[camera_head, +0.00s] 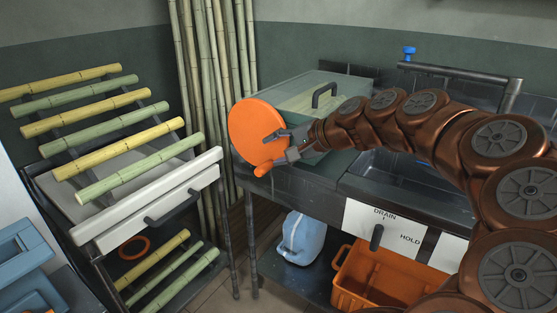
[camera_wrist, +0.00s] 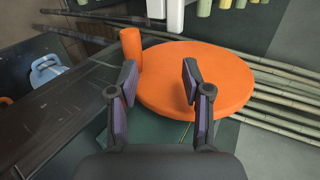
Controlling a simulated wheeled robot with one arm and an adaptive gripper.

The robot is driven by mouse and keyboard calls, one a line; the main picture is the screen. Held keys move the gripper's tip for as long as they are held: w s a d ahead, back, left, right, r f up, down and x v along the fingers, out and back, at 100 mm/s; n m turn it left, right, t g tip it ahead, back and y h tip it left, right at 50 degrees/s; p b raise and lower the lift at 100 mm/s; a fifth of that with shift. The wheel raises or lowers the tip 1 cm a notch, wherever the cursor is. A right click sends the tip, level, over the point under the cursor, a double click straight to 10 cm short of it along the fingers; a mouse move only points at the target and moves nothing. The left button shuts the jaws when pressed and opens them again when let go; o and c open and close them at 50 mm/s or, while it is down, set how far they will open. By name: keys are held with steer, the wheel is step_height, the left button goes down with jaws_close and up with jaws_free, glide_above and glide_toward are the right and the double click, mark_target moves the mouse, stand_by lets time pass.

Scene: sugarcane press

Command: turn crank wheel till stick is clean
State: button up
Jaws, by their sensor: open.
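The orange crank wheel (camera_head: 256,130) is a flat disc on the left side of the press (camera_head: 335,95), which has a greenish see-through cover and a black handle. A short orange knob (camera_head: 264,169) sticks out near the wheel's lower edge. In the wrist view the wheel (camera_wrist: 197,80) lies beyond my fingers and its knob (camera_wrist: 131,48) is at the left, past the left finger. My gripper (camera_head: 280,144) is in front of the wheel, close to the knob. Its two fingers (camera_wrist: 158,85) are apart with nothing between them. A pale stick shape shows dimly under the cover.
A rack with several yellow and green cane sticks (camera_head: 125,145) stands at the left. Tall bamboo poles (camera_head: 212,60) stand behind the wheel. A sink (camera_head: 410,180) with a DRAIN/HOLD panel (camera_head: 384,227) is at right. An orange crate (camera_head: 375,280) and blue jug (camera_head: 301,238) sit below.

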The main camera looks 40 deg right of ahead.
mark_target(278, 124)
steer(key=shift+r, duration=3.2)
